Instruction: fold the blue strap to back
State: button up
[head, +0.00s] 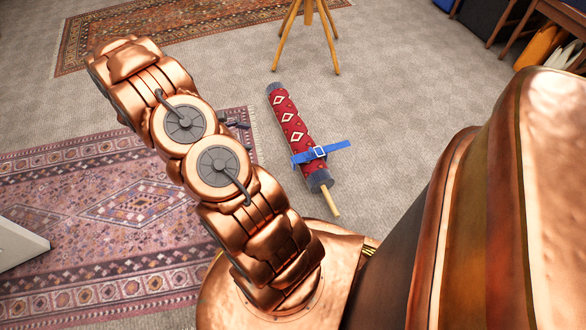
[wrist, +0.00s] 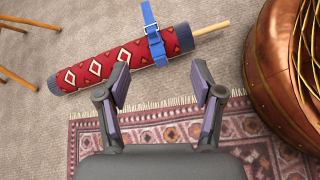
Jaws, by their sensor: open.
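A blue strap (head: 335,149) with a pale buckle lies across a rolled red rug (head: 291,118) with white diamonds, near the roll's lower end. In the wrist view the blue strap (wrist: 156,42) runs over the roll (wrist: 112,63), and one end sticks out past the roll's upper edge. My gripper (wrist: 161,82) is open and empty, with its two fingers apart on the near side of the roll. The strap lies ahead of the gap between the fingers, apart from them. In the head view my arm hides most of the gripper.
A wooden pole (head: 331,201) sticks out of the roll's near end. A patterned rug (head: 120,215) lies flat at left, another rug (head: 150,30) behind. A wooden-legged stool (head: 308,30) stands beyond the roll. Grey carpet (head: 410,105) is clear to the right.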

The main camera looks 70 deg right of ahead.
jog(key=s+d+f+n+b, duration=0.2)
jog(key=d+f+b, duration=0.25)
jog(key=f, duration=0.85)
jog(key=n+h+b, duration=0.2)
send_near(292, 165)
jog(key=s+d+f, duration=0.1)
jog(key=d, duration=0.1)
jog(key=shift+g, duration=0.3)
jog(key=b+x, duration=0.3)
jog(key=x, duration=0.4)
jog(key=shift+f, duration=0.25)
jog(key=shift+s+d+f, duration=0.1)
jog(key=shift+s+d, duration=0.3)
jog(key=shift+s, duration=0.05)
jog(key=shift+c, duration=0.3)
grip_shut()
